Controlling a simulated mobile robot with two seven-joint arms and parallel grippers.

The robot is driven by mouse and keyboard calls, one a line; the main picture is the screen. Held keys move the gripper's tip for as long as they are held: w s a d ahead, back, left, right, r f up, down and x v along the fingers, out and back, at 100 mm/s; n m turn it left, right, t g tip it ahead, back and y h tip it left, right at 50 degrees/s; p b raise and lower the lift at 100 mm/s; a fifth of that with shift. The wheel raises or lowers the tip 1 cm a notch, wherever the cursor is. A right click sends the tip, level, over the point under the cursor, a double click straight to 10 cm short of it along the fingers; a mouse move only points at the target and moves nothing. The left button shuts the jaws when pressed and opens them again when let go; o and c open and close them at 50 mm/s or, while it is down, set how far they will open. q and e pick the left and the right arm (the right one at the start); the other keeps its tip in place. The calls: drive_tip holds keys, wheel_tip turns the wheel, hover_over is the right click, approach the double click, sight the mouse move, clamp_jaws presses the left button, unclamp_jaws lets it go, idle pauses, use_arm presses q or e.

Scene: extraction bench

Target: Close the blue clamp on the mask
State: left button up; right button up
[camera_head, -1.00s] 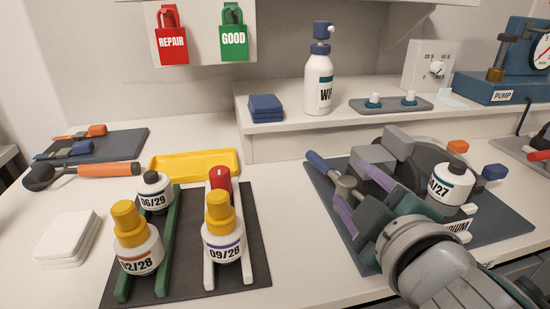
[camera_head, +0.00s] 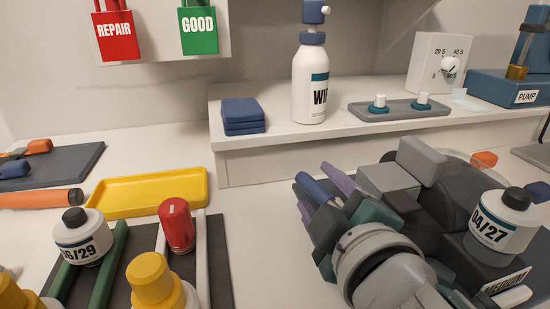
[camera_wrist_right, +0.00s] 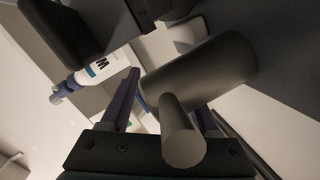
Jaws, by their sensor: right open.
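The blue clamp lever (camera_head: 314,189) sticks out at the left of the dark mask (camera_head: 457,190), on the right-hand mat. My right gripper (camera_head: 318,187) comes in from the front, its two purple fingers apart on either side of the lever. Its wrist and finger bases hide the rest of the clamp. In the right wrist view the fingers (camera_wrist_right: 160,95) stand apart, with a dark grey T-shaped part (camera_wrist_right: 200,80) between or in front of them. I cannot tell whether they touch it. My left gripper is not in view.
A canister marked 04/27 (camera_head: 504,222) stands at the right, by the mask. A shelf behind holds a wipe bottle (camera_head: 310,82), blue cloths (camera_head: 243,113) and a grey tray (camera_head: 400,112). A yellow tray (camera_head: 150,190) and several bottles are at left. The counter between the mats is clear.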

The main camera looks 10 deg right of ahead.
drive_tip(key=shift+s+a+f, duration=0.1)
drive_tip(key=shift+s, duration=0.1)
drive_tip(key=shift+c, duration=0.6)
clamp_jaws()
idle(0.6)
